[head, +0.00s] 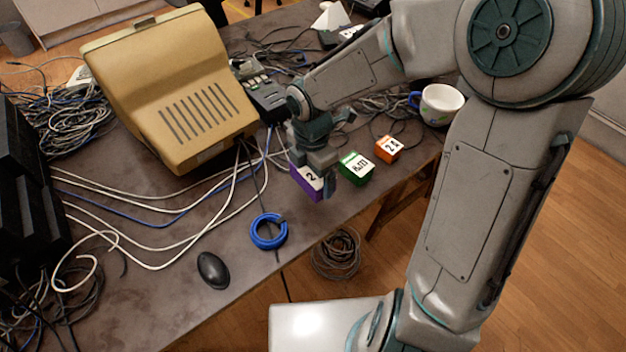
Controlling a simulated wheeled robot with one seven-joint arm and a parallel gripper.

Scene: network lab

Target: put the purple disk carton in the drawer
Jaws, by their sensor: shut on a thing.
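A purple carton (304,182) with a white top marked with a dark figure is between the fingers of my gripper (316,176). My gripper points down and is shut on it, near the table's front edge. The fingers hide part of the carton. I cannot tell whether its base touches the table. A green carton (356,168) stands close to its right, and an orange carton (388,148) stands further right. I cannot make out an open drawer in this view.
A blue ring (268,231) and a black mouse (213,270) lie on the table (160,290). A beige monitor (180,90) stands behind, with loose cables around it. A white mug (441,103) is at the right. A cable coil (336,254) lies on the floor.

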